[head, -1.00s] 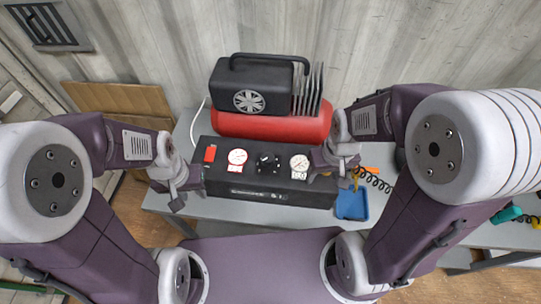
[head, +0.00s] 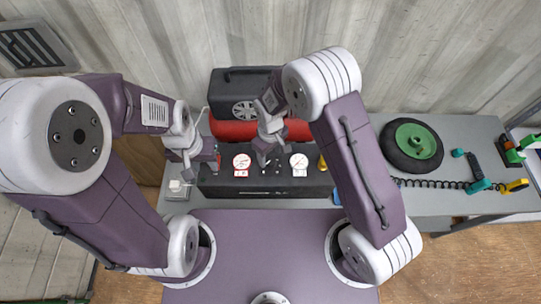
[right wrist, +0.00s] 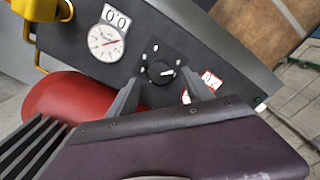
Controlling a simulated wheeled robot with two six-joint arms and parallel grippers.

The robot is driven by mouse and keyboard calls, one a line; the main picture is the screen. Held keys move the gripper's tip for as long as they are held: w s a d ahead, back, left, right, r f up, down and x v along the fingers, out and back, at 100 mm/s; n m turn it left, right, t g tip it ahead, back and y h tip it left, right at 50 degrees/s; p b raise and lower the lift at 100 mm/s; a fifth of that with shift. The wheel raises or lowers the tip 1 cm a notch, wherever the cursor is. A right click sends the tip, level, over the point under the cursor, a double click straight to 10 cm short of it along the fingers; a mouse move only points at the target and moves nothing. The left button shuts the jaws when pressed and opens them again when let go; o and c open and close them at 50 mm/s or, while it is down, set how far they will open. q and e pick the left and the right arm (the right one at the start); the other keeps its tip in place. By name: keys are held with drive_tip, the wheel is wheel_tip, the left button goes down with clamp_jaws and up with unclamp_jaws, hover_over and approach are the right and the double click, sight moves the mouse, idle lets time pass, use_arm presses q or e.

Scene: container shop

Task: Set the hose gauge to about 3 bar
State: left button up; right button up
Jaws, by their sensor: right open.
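The black control box (head: 300,186) stands on the grey bench with its panel facing up. A red-rimmed gauge (head: 242,161) is on its left and a white-rimmed gauge (head: 299,161) on its right. The dark knob (right wrist: 160,71) between them has a pale pointer mark. My right gripper (head: 264,162) is open over the knob, with one finger on each side in the right wrist view; contact cannot be told. There, the white-rimmed gauge (right wrist: 104,42) shows a red needle, and a finger partly hides the red-rimmed gauge (right wrist: 188,97). My left gripper (head: 187,170) is by the box's left end; its jaws are unclear.
A red tank (head: 228,129) with a black motor (head: 236,84) stands behind the box. A wheel with a green hub (head: 415,141) and a coiled black hose (head: 440,184) lie on the bench at right. The bench around the wheel has free room.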

sight(270, 160)
wheel_tip(270, 160, down, 2)
drive_tip(key=shift+a+f+p, duration=0.1)
drive_tip(key=shift+f+p, duration=0.1)
drive_tip(key=shift+p, duration=0.1)
drive_tip(key=shift+f, duration=0.25)
drive_tip(key=shift+s+d, duration=0.2)
drive_tip(key=shift+d, duration=0.1)
drive_tip(key=shift+w+a+f, duration=0.1)
drive_tip(key=shift+w+a, duration=0.05)
drive_tip(key=shift+a, duration=0.05)
clamp_jaws()
